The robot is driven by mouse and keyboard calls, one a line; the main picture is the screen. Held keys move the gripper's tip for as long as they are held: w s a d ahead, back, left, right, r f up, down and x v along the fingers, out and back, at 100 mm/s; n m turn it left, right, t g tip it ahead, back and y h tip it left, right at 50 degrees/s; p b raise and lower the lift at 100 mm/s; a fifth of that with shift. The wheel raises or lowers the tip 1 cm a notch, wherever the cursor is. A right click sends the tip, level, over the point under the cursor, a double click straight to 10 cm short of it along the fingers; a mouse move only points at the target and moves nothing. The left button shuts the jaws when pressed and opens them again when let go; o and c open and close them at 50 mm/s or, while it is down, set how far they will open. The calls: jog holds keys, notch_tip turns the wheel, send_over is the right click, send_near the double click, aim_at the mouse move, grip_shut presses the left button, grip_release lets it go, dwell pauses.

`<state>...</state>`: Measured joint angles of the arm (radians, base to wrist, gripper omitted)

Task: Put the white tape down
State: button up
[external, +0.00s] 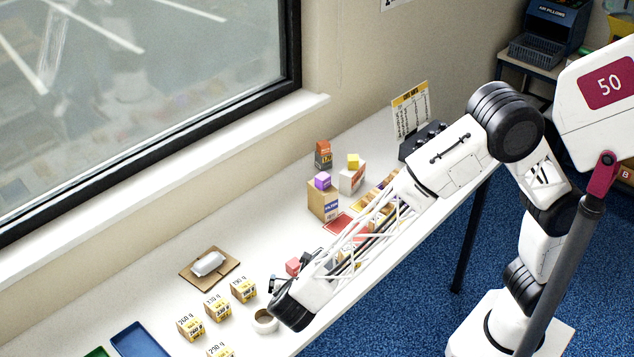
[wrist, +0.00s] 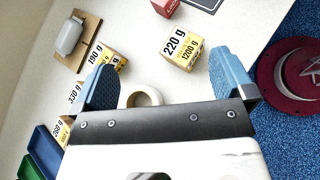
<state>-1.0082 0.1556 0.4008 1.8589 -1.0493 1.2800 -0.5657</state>
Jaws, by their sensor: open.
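The white tape (external: 264,326) is a pale roll lying flat on the white table, just left of my gripper's body in the external view. In the wrist view the tape (wrist: 145,91) shows between my fingers, close to the palm, its near part hidden by the gripper body. My gripper (wrist: 166,72) is open, with its two blue fingers wide apart and nothing held between them. I cannot tell exactly how high the fingers are above the table.
A 220 g carton (wrist: 187,52) stands near the right finger. Several weight-marked cartons (external: 217,308) stand left of the tape. A brown board with a white packet (external: 209,264), a red block (external: 292,267) and a blue tray (external: 140,340) are nearby. Bare table lies toward the window.

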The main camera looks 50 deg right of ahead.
jog(key=s+d+r+m+g+y, duration=0.1)
jog(key=d+r+m+g, duration=0.35)
jog(key=d, duration=1.15)
jog(key=d+r+m+g+y, duration=0.15)
jog(key=d+r+m, duration=0.55)
jog(key=d, duration=0.9)
jog(key=s+d+r+m+y, duration=0.3)
jog(key=s+d+m+y, duration=0.2)
jog(key=s+d+m, duration=0.9)
jog(key=shift+s+d+r, duration=0.15)
jog(key=shift+s+d, duration=2.35)
jog(key=shift+d, duration=0.15)
jog(key=shift+y, duration=0.25)
